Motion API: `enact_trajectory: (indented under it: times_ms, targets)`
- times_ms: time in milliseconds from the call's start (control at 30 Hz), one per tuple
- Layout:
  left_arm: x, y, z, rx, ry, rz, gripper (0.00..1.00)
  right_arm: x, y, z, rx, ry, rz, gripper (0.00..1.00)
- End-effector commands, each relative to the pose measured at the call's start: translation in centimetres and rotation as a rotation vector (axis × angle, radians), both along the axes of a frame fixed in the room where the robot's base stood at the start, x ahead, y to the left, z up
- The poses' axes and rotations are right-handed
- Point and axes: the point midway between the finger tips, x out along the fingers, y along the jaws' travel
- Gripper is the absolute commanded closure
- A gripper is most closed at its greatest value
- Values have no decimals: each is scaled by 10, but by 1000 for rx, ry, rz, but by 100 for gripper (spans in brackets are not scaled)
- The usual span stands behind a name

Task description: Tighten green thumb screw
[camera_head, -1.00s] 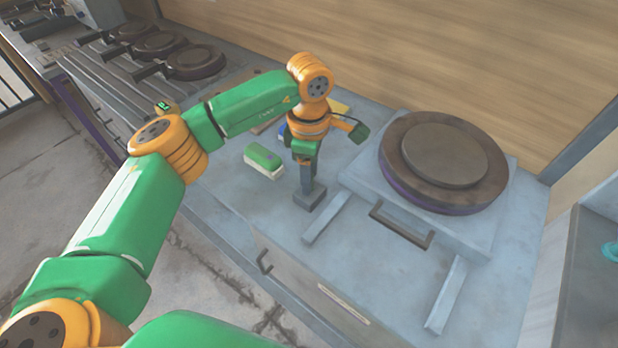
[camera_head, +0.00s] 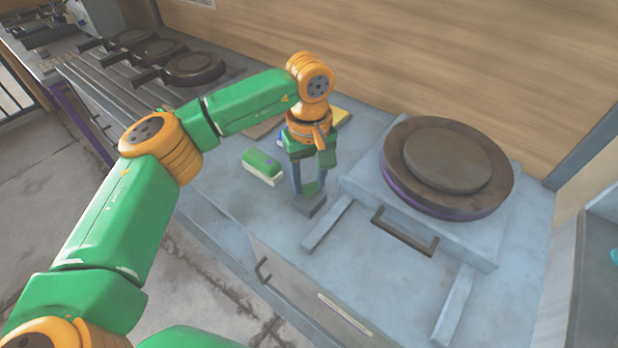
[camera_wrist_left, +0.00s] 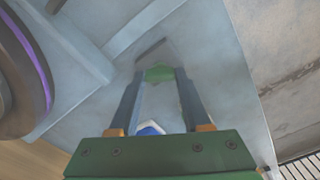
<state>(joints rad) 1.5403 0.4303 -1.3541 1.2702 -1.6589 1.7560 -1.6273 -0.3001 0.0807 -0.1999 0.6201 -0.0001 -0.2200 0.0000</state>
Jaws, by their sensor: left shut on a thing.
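The green thumb screw (camera_wrist_left: 160,74) shows between my fingertips in the left wrist view, above a small grey block (camera_wrist_left: 152,48). In the head view the grey block (camera_head: 310,206) stands on the grey worktop, left of the plate press. My left gripper (camera_head: 309,189) points straight down over the block and is shut on the screw. It also shows in the left wrist view (camera_wrist_left: 160,80), a finger on each side of the screw. The screw's lower part is hidden. My right gripper is not in view.
The press (camera_head: 447,165), with a round brown plate and a dark front handle (camera_head: 404,231), stands to the right. A green and white block (camera_head: 262,166) lies just left of my gripper. A yellow item (camera_head: 340,116) lies behind it. Several round pans (camera_head: 195,66) sit far left.

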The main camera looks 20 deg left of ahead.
Motion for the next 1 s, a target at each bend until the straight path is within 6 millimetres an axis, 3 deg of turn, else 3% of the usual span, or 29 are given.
enact_trajectory:
  times_ms: [1000]
  targets:
    - [0, 0, -1, 1, 2, -890, 100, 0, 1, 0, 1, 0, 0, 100]
